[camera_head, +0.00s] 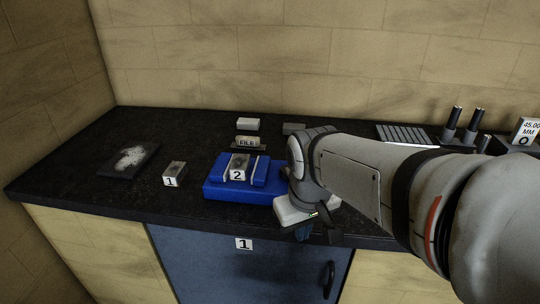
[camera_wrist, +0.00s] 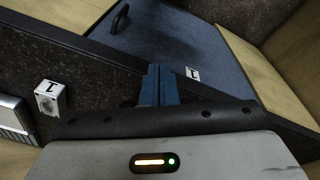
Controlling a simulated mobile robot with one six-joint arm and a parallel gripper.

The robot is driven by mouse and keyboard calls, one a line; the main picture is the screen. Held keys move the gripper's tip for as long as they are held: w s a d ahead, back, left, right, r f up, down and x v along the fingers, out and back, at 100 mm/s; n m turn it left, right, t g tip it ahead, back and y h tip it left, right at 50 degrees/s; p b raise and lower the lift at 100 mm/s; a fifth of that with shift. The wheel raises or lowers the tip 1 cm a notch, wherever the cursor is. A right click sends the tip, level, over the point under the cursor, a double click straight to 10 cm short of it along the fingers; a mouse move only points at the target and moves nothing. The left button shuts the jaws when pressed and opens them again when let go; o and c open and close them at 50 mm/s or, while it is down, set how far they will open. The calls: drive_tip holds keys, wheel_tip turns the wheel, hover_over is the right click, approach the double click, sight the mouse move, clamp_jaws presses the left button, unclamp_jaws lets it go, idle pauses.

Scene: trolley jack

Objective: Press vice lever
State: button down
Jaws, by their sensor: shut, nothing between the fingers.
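The blue vice (camera_head: 214,192) stands near the front edge of the dark bench, left of my arm in the head view. A block marked 2 (camera_head: 238,167) sits between its jaws. I cannot make out the vice lever; my wrist covers the vice's right end. My gripper (camera_head: 303,232) is just right of the vice, by the bench's front edge, pointing down. Its blue fingers are together and empty in the wrist view (camera_wrist: 160,84). I cannot tell whether they touch anything.
A block marked 1 (camera_head: 174,174) and a dark plate (camera_head: 130,159) lie to the left. A FILE label (camera_head: 248,142) stands behind the vice. Dark cylinders (camera_head: 473,126) and a 45.00 MM sign (camera_head: 525,132) are back right. A blue cabinet door (camera_head: 210,264) with a handle (camera_head: 329,279) is below.

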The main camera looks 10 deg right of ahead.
drive_tip(key=w+a+r+n+g+h+p, duration=0.1)
drive_tip(key=w+a+r+n, duration=0.1)
drive_tip(key=w+n, duration=0.3)
drive_tip(key=w+a+r+n+g+h+p, duration=0.1)
drive_tip(key=w+r+n, duration=0.3)
drive_tip(key=w, duration=0.6)
drive_tip(key=shift+w+a+r+n+g+p, duration=0.2)
drive_tip(key=shift+a+r+n+g+p, duration=0.35)
drive_tip(key=shift+a, duration=0.25)
drive_tip(key=shift+f, duration=0.25)
drive_tip(key=shift+m, duration=0.25)
drive_tip(key=x, duration=1)
drive_tip(key=shift+s+d+r, duration=0.1)
drive_tip(key=shift+s, duration=0.05)
drive_tip(key=shift+s+d+r+p, duration=0.2)
drive_tip(key=shift+s+d+p, duration=0.2)
drive_tip(key=shift+d, duration=0.45)
drive_tip(key=shift+s+d+r+p, duration=0.15)
drive_tip(key=shift+s+d+p, duration=0.15)
drive_tip(key=shift+s+d, duration=0.35)
drive_tip(key=shift+w+d, duration=0.15)
